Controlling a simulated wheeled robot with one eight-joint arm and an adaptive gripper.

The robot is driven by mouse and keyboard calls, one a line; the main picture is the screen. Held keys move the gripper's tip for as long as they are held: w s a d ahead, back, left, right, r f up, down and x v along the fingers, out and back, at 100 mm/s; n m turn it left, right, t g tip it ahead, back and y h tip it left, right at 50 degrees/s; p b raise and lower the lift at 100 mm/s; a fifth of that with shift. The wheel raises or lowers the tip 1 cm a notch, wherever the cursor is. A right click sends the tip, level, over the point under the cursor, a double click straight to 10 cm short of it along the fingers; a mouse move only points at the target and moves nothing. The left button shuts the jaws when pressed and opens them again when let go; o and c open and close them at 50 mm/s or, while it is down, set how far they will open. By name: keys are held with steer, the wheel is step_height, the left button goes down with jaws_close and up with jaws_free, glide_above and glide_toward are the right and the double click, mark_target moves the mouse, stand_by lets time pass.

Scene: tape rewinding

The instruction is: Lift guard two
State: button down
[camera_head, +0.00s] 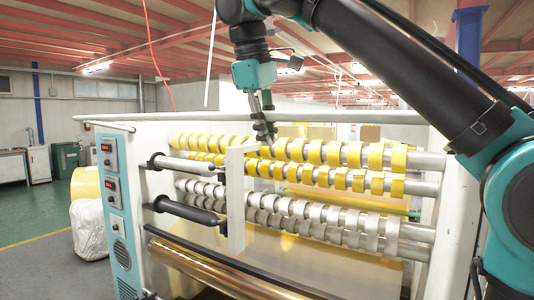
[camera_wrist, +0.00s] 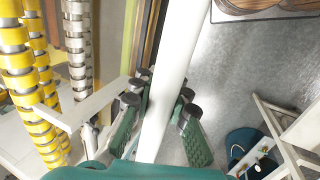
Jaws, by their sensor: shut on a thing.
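A long white guard bar (camera_head: 340,117) runs level across the top of the machine, above the rows of rolls. My gripper (camera_head: 263,132) reaches down from above at the middle of the bar. In the wrist view my gripper (camera_wrist: 158,98) has its dark-padded fingers on both sides of the white bar (camera_wrist: 180,55) and is shut on it. The bar passes between the fingers and runs away toward the top of the picture. I cannot tell whether the bar is apart from its supports. No label shows which guard is number two.
Shafts of yellow tape rolls (camera_head: 350,155) and grey rolls (camera_head: 310,208) lie below the bar. An upright white plate (camera_head: 237,205) and black-ended shafts (camera_head: 185,208) stand at the front. A blue control panel (camera_head: 112,190) is at the left. Grey floor (camera_wrist: 240,60) shows beyond.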

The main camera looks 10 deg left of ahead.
steer(key=shift+w+r+g, duration=0.2)
steer(key=shift+r+g, duration=0.1)
steer(key=shift+r, duration=0.6)
steer(key=c, duration=1.5)
jaws_free()
steer(key=v, duration=0.4)
steer(key=shift+r, duration=0.45)
steer(key=s+a, duration=0.4)
steer(key=s, duration=0.7)
steer(key=shift+s, duration=0.3)
